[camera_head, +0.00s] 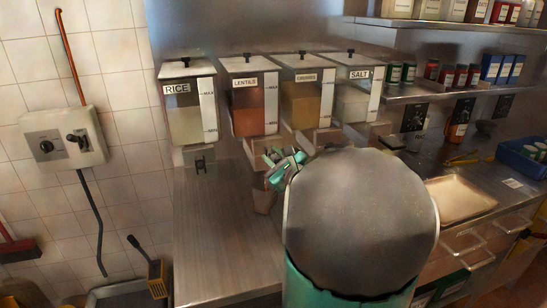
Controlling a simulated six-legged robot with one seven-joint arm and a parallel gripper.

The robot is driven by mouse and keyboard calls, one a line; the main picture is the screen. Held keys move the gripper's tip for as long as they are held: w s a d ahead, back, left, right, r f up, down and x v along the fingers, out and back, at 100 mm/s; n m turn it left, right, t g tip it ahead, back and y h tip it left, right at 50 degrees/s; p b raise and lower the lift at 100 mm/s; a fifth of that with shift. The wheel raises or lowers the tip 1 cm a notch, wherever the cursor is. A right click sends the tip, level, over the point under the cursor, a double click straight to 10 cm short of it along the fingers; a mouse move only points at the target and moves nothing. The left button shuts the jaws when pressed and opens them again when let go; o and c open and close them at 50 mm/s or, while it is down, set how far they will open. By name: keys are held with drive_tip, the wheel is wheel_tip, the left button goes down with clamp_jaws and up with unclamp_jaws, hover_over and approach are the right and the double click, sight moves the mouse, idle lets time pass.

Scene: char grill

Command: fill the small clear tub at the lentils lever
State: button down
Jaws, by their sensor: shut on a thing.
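The small tub (264,201) shows as a pale, see-through cup, upright, below and in front of that spout. My gripper (272,180), with green fingers, is shut on the tub near its rim. Whether anything is inside the tub is too small to tell.
The rice bin (188,113) hangs left, the yellowish bin (307,103) and salt bin (354,100) right. The steel counter (215,235) is clear at left. My large round arm link hides its middle. A metal tray (460,197) and blue crate (520,158) are at right.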

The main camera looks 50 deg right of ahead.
drive_tip(key=shift+w+r+g, duration=0.1)
drive_tip(key=shift+r+g, duration=0.15)
drive_tip(key=shift+g, duration=0.05)
drive_tip(key=shift+w+d+r+m+g+y, duration=0.1)
drive_tip(key=shift+w+r+m+g+y, duration=0.1)
drive_tip(key=shift+g, duration=0.3)
drive_tip(key=shift+w+r+m+g+y, duration=0.1)
drive_tip(key=shift+r+g+y, duration=0.1)
drive_tip(key=shift+g, duration=0.3)
drive_tip(key=c, duration=1.2)
unclamp_jaws()
drive_tip(key=shift+s, duration=0.1)
drive_tip(key=v, duration=1.3)
drive_tip(key=shift+s+r, duration=0.2)
drive_tip(key=shift+s, duration=0.1)
